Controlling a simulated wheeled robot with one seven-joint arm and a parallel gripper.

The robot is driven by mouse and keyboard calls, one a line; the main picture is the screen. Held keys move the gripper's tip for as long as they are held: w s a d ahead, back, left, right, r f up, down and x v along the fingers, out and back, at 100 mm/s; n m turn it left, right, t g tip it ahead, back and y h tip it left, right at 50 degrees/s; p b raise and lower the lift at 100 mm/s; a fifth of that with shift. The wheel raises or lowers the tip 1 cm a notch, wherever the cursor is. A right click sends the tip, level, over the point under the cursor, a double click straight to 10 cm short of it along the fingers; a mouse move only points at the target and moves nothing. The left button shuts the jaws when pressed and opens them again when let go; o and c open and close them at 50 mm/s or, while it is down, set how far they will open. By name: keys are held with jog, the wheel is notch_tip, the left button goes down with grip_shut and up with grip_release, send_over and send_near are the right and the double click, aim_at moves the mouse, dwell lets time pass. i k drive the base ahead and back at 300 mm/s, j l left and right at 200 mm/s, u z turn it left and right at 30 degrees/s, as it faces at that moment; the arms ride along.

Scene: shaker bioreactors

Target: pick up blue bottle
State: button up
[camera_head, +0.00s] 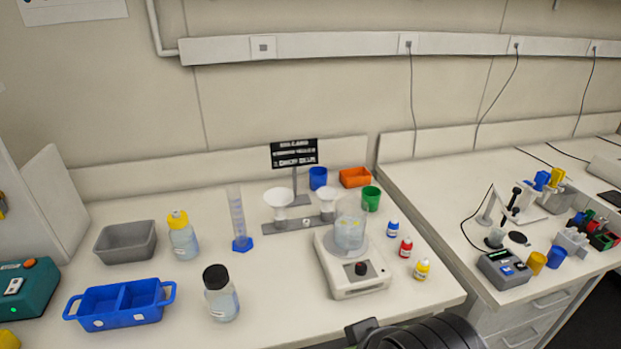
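A small blue bottle (392,228) with a white label stands upright on the left bench, right of the balance. A red bottle (406,247) and a yellow bottle (422,269) of the same small kind stand in front of it, in a slanting row. Nothing covers the blue bottle. A black ribbed part of my arm (425,336) shows at the bottom edge, in front of the bench and well short of the bottles. The fingers of my gripper do not show.
The balance (355,281) with a beaker on it stands left of the bottles. A green cup (371,199) is behind them. Larger bottles, a cylinder and a blue tray (122,318) are farther left. The bench is bare right of the blue bottle.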

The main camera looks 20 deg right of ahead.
aim_at(393, 225)
jog(key=k+u, duration=0.15)
jog(key=k+l+u, duration=0.75)
jog(key=l, duration=0.15)
jog(key=i+l+u, duration=0.1)
jog(key=l+u, duration=0.2)
jog(key=l, duration=0.3)
jog(key=l+u, duration=0.3)
jog(key=l, duration=0.3)
jog(key=i+l, duration=0.05)
